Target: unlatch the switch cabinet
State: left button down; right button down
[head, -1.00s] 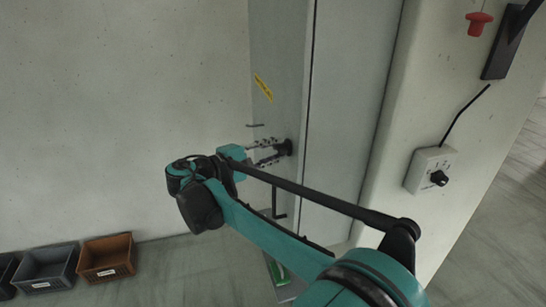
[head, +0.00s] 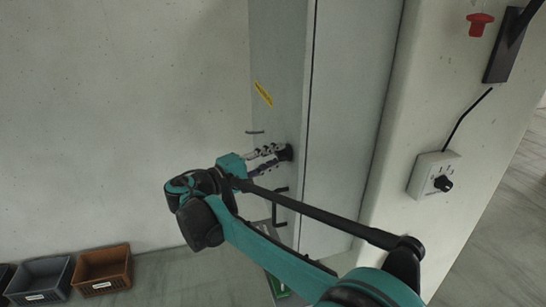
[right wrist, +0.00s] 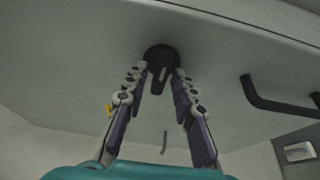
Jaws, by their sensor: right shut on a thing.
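The grey switch cabinet (head: 350,100) stands against the wall. A round black latch (head: 286,152) sits on its face in the head view. The latch also shows at the top middle of the right wrist view (right wrist: 160,57), with a narrow grip part pointing toward my gripper. My right gripper (head: 277,154) reaches it from the left, with its fingertips (right wrist: 160,74) on either side of the grip part, shut on it. The fingers partly hide the latch in the head view. A black bar handle (head: 280,209) is below the latch. My left gripper is out of view.
A yellow label (head: 264,94) is above the latch. A brown crate (head: 103,283) and a grey crate (head: 42,295) stand on the floor at lower left.

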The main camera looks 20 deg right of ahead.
jog(key=c, duration=1.5)
grip_release()
jog(key=shift+c, duration=0.2)
jog(key=shift+d, duration=0.2)
jog(key=shift+a, duration=0.1)
jog(key=v, duration=1.1)
jog(key=shift+a, duration=0.35)
jog(key=shift+s+f, duration=0.1)
jog(key=shift+s, duration=0.05)
